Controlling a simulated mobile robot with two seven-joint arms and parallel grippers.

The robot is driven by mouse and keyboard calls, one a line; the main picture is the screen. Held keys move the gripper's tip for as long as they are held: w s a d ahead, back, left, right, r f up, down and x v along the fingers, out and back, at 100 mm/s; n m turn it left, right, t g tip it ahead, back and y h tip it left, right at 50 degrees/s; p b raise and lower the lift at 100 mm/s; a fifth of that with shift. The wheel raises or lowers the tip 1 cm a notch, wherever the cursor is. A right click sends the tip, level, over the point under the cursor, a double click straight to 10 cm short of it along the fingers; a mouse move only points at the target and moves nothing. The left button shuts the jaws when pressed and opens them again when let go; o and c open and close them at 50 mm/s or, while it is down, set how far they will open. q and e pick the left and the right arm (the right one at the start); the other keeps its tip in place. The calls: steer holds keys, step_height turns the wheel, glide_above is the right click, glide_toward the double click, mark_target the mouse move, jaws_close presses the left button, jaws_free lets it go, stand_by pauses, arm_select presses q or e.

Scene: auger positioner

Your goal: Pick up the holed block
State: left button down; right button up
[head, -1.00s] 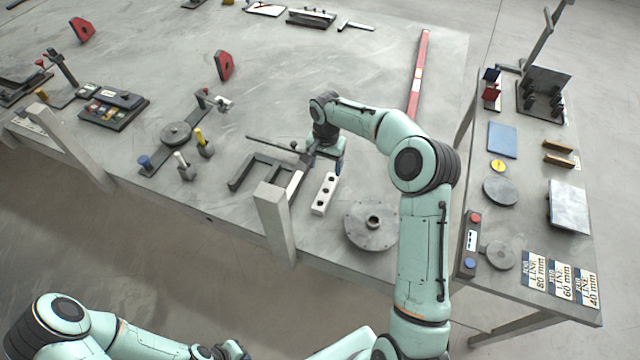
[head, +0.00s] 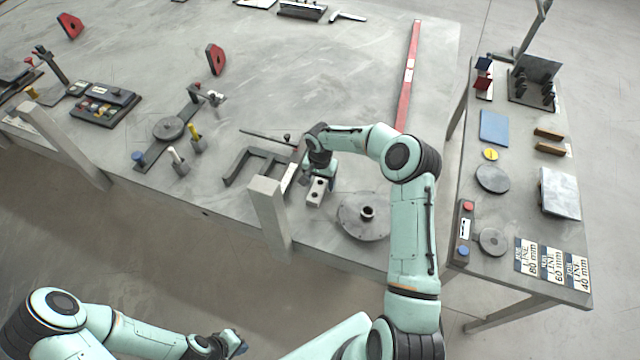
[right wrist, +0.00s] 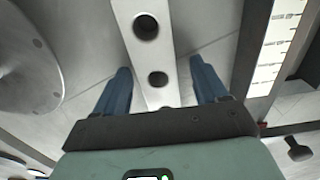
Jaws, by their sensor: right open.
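The holed block (head: 317,190) is a pale bar with round dark holes on the table near its front edge. My right gripper (head: 324,177) is above its far part and hides it in the head view. In the right wrist view the block (right wrist: 150,50) runs between the two blue fingers of my right gripper (right wrist: 160,88), which are open with a gap on each side of it. My left gripper (head: 236,346) is low at the bottom of the head view, away from the table; its jaws are too small to tell.
A round flanged disc (head: 364,214) lies just right of the block. A dark angled frame (head: 256,164) and an upright post (head: 267,212) stand to its left. A red bar (head: 408,75) lies farther back. A side table (head: 514,205) stands at right.

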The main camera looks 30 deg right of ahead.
steer(key=shift+s, duration=0.15)
steer(key=shift+c, duration=0.6)
jaws_close()
steer(key=shift+r, duration=0.1)
steer(key=shift+r, duration=0.1)
